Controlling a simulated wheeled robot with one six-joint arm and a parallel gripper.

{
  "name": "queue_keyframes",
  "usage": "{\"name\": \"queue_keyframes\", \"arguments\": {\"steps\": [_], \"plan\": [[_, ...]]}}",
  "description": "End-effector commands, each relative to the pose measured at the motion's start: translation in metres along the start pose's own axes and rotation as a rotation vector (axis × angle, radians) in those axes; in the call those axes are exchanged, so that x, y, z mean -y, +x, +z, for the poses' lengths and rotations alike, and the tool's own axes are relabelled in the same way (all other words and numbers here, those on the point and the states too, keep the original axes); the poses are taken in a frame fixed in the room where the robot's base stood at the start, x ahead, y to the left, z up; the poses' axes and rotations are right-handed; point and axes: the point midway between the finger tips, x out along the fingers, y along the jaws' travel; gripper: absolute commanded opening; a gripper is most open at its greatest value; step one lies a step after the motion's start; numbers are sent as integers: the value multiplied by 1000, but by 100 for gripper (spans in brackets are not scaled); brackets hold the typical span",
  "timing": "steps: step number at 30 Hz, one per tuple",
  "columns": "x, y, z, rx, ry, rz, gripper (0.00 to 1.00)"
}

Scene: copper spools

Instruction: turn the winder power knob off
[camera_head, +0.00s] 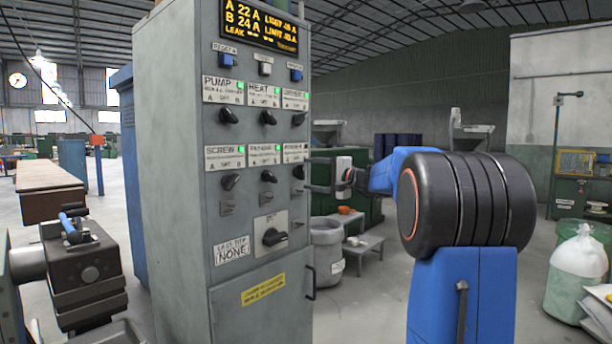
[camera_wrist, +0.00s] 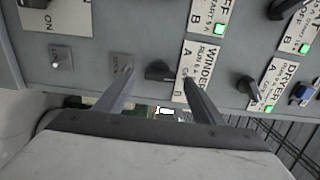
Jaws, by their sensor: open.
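The grey control cabinet (camera_head: 170,150) carries rows of black knobs under white labels. The winder knob (camera_wrist: 160,71) is a black pointer knob beside the label reading WINDER (camera_wrist: 184,82) in the wrist view. In the head view the winder knob (camera_head: 298,172) sits at the right end of the second knob row, close to the cabinet's right edge. My gripper (camera_wrist: 158,78) is open, its two fingers reaching toward the panel on either side of this knob. I cannot tell whether either finger touches it. In the head view my gripper (camera_head: 318,188) is at the cabinet's right edge.
The dryer knob (camera_wrist: 248,87) is just right of my fingers in the wrist view, with a lit green lamp. A small toggle switch (camera_wrist: 122,64) sits close to the left finger. A grey bin (camera_head: 327,250) and a low bench (camera_head: 362,245) stand right of the cabinet.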

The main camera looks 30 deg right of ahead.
Motion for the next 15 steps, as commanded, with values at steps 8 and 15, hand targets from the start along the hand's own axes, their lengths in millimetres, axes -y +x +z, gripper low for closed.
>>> {"name": "queue_keyframes", "arguments": {"steps": [8, 15], "plan": [[0, -58, -1, -3, -1, 1, 62], [0, -104, -1, -4, -1, 0, 62]]}}
